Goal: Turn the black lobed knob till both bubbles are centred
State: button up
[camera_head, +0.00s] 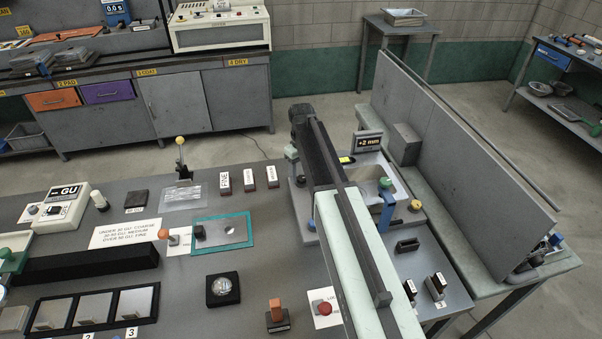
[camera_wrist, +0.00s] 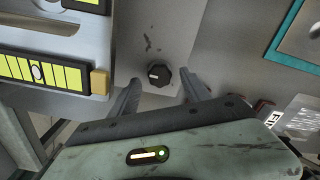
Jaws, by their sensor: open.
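The black lobed knob (camera_wrist: 160,75), with a pale mark on its face, stands on a grey plate in the wrist view. My gripper (camera_wrist: 159,84) is open, with one finger on each side of the knob and visible gaps between. Nothing is held. A yellow level vial (camera_wrist: 60,77) lies to the left; its bubble (camera_wrist: 37,72) shows as a pale oval, and the vial's left end is cut off. A second yellow vial (camera_wrist: 85,4) is cut off at the top edge; its bubble cannot be made out. In the head view my arm hides the knob.
A display (camera_head: 368,142) reading "+2 mm" stands beside a grey basin (camera_head: 372,172). A tan block (camera_wrist: 100,82) caps the vial's end, left of my fingers. A tall grey panel (camera_head: 450,150) stands right. A teal-edged plate (camera_head: 225,234) lies on the bench left of my arm.

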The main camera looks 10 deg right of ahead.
aim_at(301, 178)
notch_tip(301, 178, up, 7)
jog(key=p, duration=0.5)
jog(key=shift+f+p, duration=0.15)
jog(key=shift+p, duration=0.15)
jog(key=shift+f, duration=0.1)
jog(key=shift+f, duration=0.1)
jog(key=shift+a+f+b, duration=0.1)
jog(key=shift+f+b, duration=0.25)
jog(key=shift+b, duration=0.2)
jog(key=shift+m, duration=0.3)
jog(key=s, duration=0.3)
jog(key=s+f+b, duration=0.1)
jog(key=s, duration=0.3)
jog(key=s+f+b, duration=0.1)
jog(key=s, duration=0.2)
jog(key=shift+s+a, duration=0.15)
jog(key=shift+a, duration=0.05)
jog(key=s+m, duration=0.1)
jog(key=s, duration=0.3)
jog(key=s+m, duration=0.1)
jog(key=s, duration=0.3)
jog(key=s+m, duration=0.1)
jog(key=s, duration=0.3)
jog(key=shift+s+f+m, duration=0.25)
jog(key=shift+s+m, duration=0.05)
jog(key=shift+s, duration=0.05)
jog(key=shift+w+m, duration=0.25)
jog(key=shift+m, duration=0.25)
